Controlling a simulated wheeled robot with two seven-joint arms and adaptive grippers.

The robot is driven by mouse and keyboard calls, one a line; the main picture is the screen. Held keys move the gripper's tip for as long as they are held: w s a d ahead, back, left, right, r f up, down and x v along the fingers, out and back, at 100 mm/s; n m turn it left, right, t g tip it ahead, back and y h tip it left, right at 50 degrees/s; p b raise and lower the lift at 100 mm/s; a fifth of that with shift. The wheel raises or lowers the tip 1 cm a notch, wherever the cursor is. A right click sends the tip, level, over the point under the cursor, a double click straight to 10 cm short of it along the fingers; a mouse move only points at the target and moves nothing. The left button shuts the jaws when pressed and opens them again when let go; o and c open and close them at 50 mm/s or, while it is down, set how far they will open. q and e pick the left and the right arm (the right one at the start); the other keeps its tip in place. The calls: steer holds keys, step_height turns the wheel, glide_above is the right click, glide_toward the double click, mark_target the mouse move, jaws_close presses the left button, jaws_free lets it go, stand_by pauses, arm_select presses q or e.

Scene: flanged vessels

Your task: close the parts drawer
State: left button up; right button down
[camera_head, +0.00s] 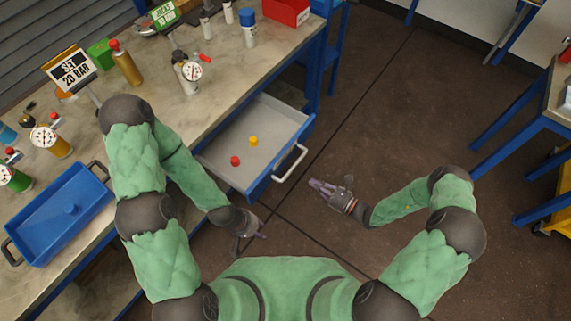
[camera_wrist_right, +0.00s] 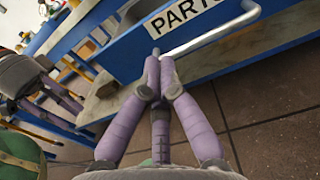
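The parts drawer (camera_head: 222,151) is pulled out from under the workbench; its grey tray shows from above. Its silver handle (camera_head: 291,164) is on the blue front. In the right wrist view the handle (camera_wrist_right: 215,37) and a "PARTS" label (camera_wrist_right: 183,12) show beyond the fingertips. My right gripper (camera_head: 315,185) is just right of the handle and seems apart from it, pointing toward the drawer. Its purple fingers (camera_wrist_right: 155,62) converge in the wrist view, with nothing seen between them; their opening is unclear. My left gripper (camera_head: 252,243) hangs below the drawer, its fingers spread and empty.
A red piece (camera_head: 235,160) and a yellow piece (camera_head: 253,141) stand in the drawer. The workbench (camera_head: 140,105) holds bottles, gauges and a blue tray (camera_head: 60,215). Brown floor (camera_head: 380,100) is clear to the right; another blue-legged table (camera_head: 530,125) stands further right.

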steer(key=b, duration=0.3)
glide_toward(279, 160)
steer(key=x, duration=0.5)
steer(key=shift+w+a+f, duration=0.1)
steer(key=shift+a+f, duration=0.15)
arm_select(q)
steer(key=shift+f, duration=1.75)
arm_select(e)
steer(key=shift+x, duration=0.8)
steer(key=shift+w+r, duration=0.1)
